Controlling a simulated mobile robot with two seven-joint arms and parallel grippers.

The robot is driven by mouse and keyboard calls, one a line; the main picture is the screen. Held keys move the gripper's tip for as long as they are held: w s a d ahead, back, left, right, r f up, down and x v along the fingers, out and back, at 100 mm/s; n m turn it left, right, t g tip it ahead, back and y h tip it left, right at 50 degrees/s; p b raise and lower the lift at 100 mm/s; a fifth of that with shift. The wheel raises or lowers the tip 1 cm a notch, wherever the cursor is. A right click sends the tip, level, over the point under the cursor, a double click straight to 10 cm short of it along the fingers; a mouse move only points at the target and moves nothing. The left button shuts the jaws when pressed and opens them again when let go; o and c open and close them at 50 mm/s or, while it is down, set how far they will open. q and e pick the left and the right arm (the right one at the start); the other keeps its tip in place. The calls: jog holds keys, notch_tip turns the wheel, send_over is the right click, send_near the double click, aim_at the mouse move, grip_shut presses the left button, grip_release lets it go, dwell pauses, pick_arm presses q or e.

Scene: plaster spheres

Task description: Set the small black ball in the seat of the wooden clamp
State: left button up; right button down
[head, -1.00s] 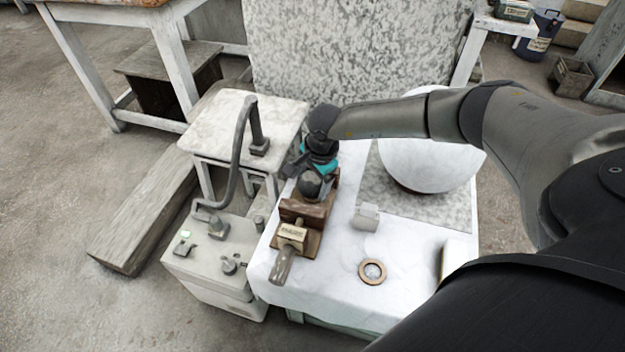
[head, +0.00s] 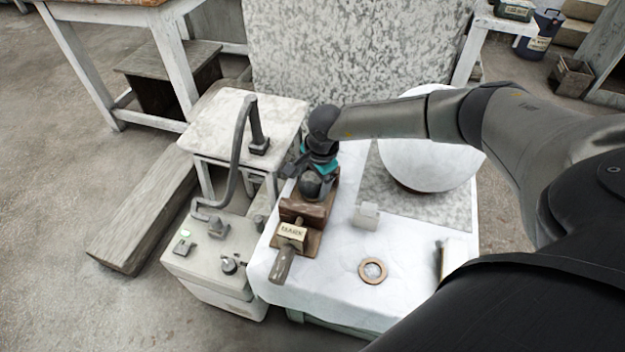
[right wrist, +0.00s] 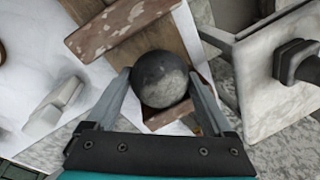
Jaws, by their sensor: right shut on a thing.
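The small black ball (right wrist: 161,79) is dark grey with a scuffed, paler patch. In the right wrist view it sits between the two fingers of my right gripper (right wrist: 160,92), which is shut on it. The wooden clamp (head: 303,222) lies on the white cloth, with a reddish-brown jaw block and a small lettered label. In the head view my right gripper (head: 315,178) and the ball are over the far end of the clamp. The clamp's worn red-brown block (right wrist: 122,26) shows just beyond the ball. Whether the ball touches the seat cannot be told. My left gripper is not in view.
A large white sphere (head: 430,165) stands at the right of the cloth-covered table (head: 330,290). A wooden ring (head: 373,271) and a small white block (head: 366,216) lie nearby. A machine with a curved pipe (head: 238,150) stands close on the left.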

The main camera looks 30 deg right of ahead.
jog(key=shift+f+b, duration=0.45)
jog(key=shift+f, duration=0.1)
grip_release()
dwell(0.4)
jog(key=shift+r+p, duration=1.8)
jog(key=shift+r, duration=0.2)
